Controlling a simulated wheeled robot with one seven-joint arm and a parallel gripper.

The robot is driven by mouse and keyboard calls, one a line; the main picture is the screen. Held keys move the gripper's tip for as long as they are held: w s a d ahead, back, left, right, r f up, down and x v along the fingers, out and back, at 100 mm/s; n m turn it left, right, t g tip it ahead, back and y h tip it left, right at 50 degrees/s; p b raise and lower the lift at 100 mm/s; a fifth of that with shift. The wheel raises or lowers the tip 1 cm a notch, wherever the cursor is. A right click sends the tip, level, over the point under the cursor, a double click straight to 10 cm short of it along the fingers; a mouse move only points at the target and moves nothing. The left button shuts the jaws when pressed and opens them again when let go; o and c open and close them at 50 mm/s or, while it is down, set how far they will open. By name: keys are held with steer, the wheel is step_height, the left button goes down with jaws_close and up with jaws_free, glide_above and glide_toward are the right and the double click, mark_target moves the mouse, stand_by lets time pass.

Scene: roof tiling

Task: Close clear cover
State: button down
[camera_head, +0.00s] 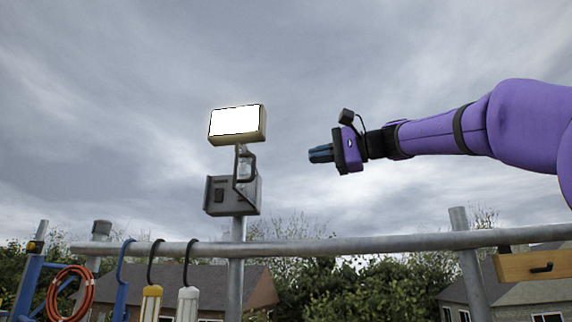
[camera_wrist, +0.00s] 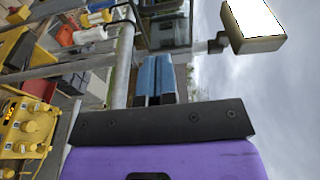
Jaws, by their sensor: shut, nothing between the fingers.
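A grey switch box (camera_head: 221,196) with a dark switch on its front is fixed to an upright pole below a lit lamp. A dark-edged, see-through panel (camera_head: 244,166) stands at the box's upper right; it looks like the clear cover, raised off the front, though its exact angle is hard to tell. My gripper (camera_head: 315,154) is to the right of the box and slightly higher, apart from it, with its blue fingers pointing left. In the wrist view, my gripper (camera_wrist: 154,82) is shut and empty, with the box partly showing beyond the fingertips at the top edge.
The lit lamp (camera_head: 235,122) sits above the box. A metal rail (camera_head: 350,244) runs across below, with tools hanging from it. A wooden-coloured tool (camera_head: 530,265) is at the right. Open air lies between my gripper and the box.

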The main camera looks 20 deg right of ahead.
mark_target(254, 177)
steer(key=x, duration=1.3)
steer(key=shift+w+a+f, duration=0.15)
steer(key=shift+w+a, duration=0.05)
steer(key=shift+a, duration=0.05)
